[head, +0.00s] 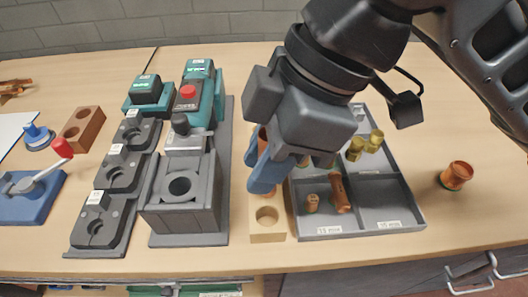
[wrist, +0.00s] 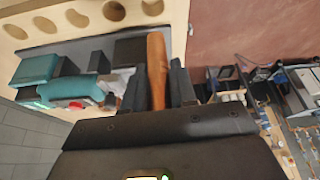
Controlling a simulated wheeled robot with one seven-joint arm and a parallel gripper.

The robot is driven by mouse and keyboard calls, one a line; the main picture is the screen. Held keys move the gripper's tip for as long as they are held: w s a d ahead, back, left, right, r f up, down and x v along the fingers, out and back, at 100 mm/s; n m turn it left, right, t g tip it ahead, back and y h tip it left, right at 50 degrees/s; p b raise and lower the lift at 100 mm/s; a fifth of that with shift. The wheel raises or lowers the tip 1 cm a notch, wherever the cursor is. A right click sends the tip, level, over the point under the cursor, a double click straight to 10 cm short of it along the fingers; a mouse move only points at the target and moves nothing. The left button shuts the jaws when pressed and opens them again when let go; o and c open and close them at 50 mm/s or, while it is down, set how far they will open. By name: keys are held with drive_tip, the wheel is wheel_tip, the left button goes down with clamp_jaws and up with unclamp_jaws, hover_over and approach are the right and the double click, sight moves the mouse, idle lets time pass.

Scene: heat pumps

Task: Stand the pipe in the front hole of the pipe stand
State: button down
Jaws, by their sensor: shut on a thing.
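The pipe stand (head: 267,238) is a pale wooden block just left of the grey parts tray. Its front hole (head: 267,215) is in plain view and empty; the rest of the stand is hidden behind my gripper. My gripper (head: 264,178) is over the rear part of the stand, behind the front hole, with its blue fingers pointing down. It is shut on the copper pipe (head: 263,138), of which only a short piece shows in the head view. In the wrist view the copper pipe (wrist: 157,72) runs lengthwise between the two dark fingers. Its lower end is hidden in the head view.
The grey parts tray (head: 408,218) with copper and brass fittings is right of the stand. A grey clamp block (head: 183,215) with green tools behind it stands to the left. A copper cap (head: 456,175) is at far right. The table front edge is close.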

drive_tip(key=b, duration=0.4)
hover_over(255, 218)
drive_tip(key=d, duration=0.1)
drive_tip(key=shift+w+d+f, duration=0.1)
drive_tip(key=shift+f, duration=1.4)
drive_tip(key=shift+d+f, duration=0.1)
drive_tip(key=shift+f, duration=1.35)
drive_tip(key=shift+f+b, duration=1.6)
drive_tip(key=shift+f, duration=0.4)
drive_tip(key=c, duration=0.8)
unclamp_jaws()
